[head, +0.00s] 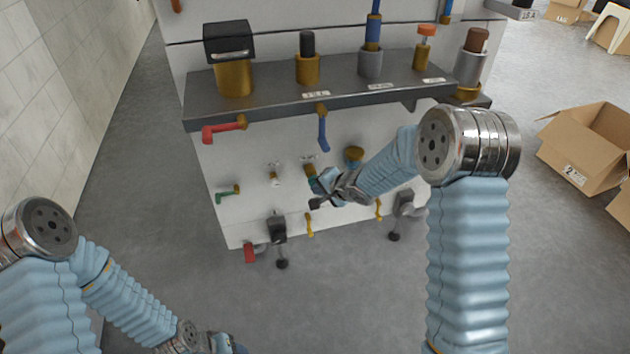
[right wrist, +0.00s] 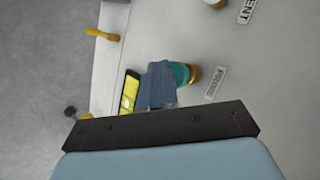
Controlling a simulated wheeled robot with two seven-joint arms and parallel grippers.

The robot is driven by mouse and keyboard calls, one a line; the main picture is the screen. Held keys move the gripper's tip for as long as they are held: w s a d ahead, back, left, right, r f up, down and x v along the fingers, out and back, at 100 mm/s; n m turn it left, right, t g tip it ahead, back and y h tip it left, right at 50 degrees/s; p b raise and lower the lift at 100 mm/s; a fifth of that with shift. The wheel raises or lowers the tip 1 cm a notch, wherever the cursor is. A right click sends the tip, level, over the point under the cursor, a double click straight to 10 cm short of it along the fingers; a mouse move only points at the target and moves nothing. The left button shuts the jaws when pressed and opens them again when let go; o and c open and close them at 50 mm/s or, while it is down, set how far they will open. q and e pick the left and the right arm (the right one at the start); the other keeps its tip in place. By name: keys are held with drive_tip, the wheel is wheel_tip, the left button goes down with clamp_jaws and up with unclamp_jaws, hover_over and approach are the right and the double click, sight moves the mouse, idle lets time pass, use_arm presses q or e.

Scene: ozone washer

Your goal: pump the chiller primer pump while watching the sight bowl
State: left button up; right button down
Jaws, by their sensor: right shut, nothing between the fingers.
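My right gripper (head: 322,187) is shut and empty, close to the lower front of the white panel. In the right wrist view its fingers (right wrist: 153,88) are beside a teal knob (right wrist: 181,74) on a brass base, which may be the primer pump. I cannot tell whether they touch it. In the head view the brass base (head: 309,171) shows just above the gripper, and the knob is partly hidden. I cannot tell which fitting is the sight bowl. My left gripper (head: 222,342) is low at the bottom edge, partly cut off, its jaws unclear.
A dark shelf (head: 280,100) with brass fittings juts out above. A red lever (head: 222,131), a blue lever (head: 323,130) and a green lever (head: 229,192) stick out of the panel (head: 240,160). Cardboard boxes (head: 585,150) stand at right. The grey floor in front is clear.

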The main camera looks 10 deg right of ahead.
drive_tip(key=shift+w+p, duration=1.05)
drive_tip(key=shift+w, duration=0.15)
idle(1.1)
drive_tip(key=shift+s, duration=0.1)
drive_tip(key=shift+s+b, duration=0.9)
drive_tip(key=shift+s, duration=0.6)
drive_tip(key=s+b, duration=0.2)
drive_tip(key=s, duration=0.3)
drive_tip(key=shift+d, duration=0.1)
